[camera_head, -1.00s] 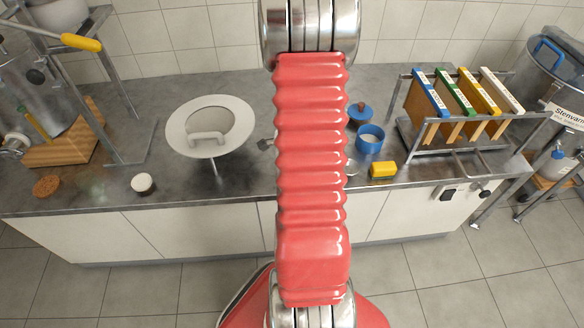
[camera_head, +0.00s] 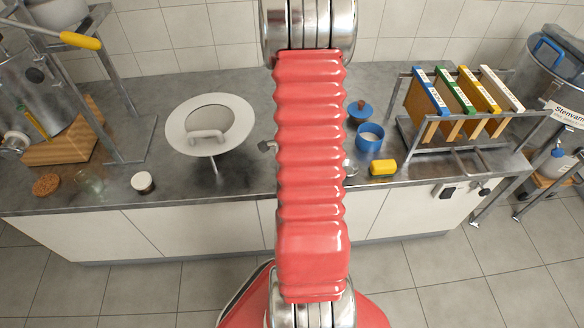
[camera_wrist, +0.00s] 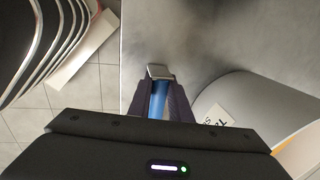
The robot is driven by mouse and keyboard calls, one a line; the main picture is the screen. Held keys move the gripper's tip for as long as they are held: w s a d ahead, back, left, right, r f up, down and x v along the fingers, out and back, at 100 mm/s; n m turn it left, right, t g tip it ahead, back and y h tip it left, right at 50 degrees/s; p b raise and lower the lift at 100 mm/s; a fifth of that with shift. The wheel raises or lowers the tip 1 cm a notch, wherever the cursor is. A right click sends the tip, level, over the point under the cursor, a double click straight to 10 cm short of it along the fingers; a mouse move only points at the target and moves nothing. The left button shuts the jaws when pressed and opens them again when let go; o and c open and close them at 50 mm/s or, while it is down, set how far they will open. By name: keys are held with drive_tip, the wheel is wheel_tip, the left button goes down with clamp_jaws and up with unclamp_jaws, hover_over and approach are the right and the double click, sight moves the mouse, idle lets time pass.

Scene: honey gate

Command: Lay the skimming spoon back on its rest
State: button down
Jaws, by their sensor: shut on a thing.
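My gripper (camera_wrist: 157,100) is shut on a blue handle (camera_wrist: 158,104) in the wrist view. A flat grey metal end (camera_wrist: 160,72) shows past the fingers. I take this to be the skimming spoon; most of it is hidden by the gripper. In the head view my red arm hides the gripper and the spoon. A small grey metal part (camera_head: 267,147) shows just left of the arm, but I cannot tell what it belongs to. I cannot make out the spoon's rest for sure in either view.
Right of the arm are a blue cup (camera_head: 370,147), a yellow block (camera_head: 383,168) and a rack of coloured frames (camera_head: 430,131). A small jar (camera_head: 143,182) stands near the front edge.

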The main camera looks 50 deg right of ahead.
drive_tip(key=shift+f, duration=0.25)
drive_tip(key=c, duration=1.5)
unclamp_jaws()
drive_tip(key=shift+c, duration=0.2)
wheel_tip(320, 180, up, 8)
drive_tip(key=s+a, duration=0.1)
drive_tip(key=shift+a+f, duration=0.1)
idle(0.6)
